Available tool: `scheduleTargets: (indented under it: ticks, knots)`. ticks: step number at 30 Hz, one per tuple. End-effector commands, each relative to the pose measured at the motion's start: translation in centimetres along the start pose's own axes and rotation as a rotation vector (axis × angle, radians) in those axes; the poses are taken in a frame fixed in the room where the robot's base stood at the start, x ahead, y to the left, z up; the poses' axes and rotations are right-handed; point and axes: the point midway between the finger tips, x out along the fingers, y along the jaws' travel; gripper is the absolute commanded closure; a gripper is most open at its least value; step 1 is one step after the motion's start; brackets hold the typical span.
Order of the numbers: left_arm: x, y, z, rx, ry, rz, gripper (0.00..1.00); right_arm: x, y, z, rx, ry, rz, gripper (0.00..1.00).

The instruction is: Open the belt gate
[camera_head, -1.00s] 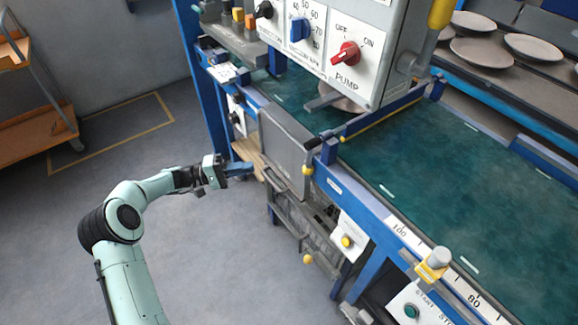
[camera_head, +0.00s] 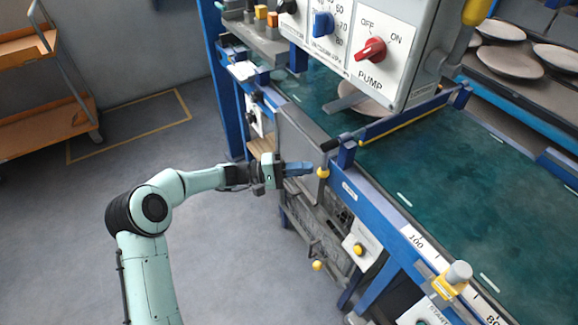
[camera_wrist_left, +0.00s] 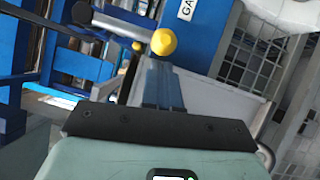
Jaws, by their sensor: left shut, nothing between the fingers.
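The belt gate (camera_head: 405,122) is a blue bar with a yellow lower edge, lying across the green belt. At its near end a dark handle (camera_head: 338,141) and a yellow knob (camera_head: 323,172) stand at the belt's front rail. My left gripper (camera_head: 308,168) is shut and empty, just left of the knob. I cannot tell whether the fingertips touch the knob. My right gripper is not in view.
The control box (camera_head: 372,45) with its red pump knob hangs above the belt. A grey panel (camera_head: 298,135) is on the machine's front beside my gripper. Plates (camera_head: 510,62) lie at the far right. An orange cart (camera_head: 45,130) stands far left, with free floor between.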

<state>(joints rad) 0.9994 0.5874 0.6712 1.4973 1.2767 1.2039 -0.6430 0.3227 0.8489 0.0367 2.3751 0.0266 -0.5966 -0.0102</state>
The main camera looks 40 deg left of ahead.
Motion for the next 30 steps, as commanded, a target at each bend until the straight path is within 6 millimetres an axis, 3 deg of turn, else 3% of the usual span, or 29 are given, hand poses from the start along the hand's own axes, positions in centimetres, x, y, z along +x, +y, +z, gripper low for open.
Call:
scheduleTargets:
  ticks: [16, 30]
  knots:
    - [0.6, 0.0, 0.7, -0.003, 0.001, 0.0, 1.0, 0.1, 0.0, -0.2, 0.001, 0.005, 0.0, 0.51]
    - [1.1, -0.4, 1.5, -0.072, -0.003, 0.038, 1.0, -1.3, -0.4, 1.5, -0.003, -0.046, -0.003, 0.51]
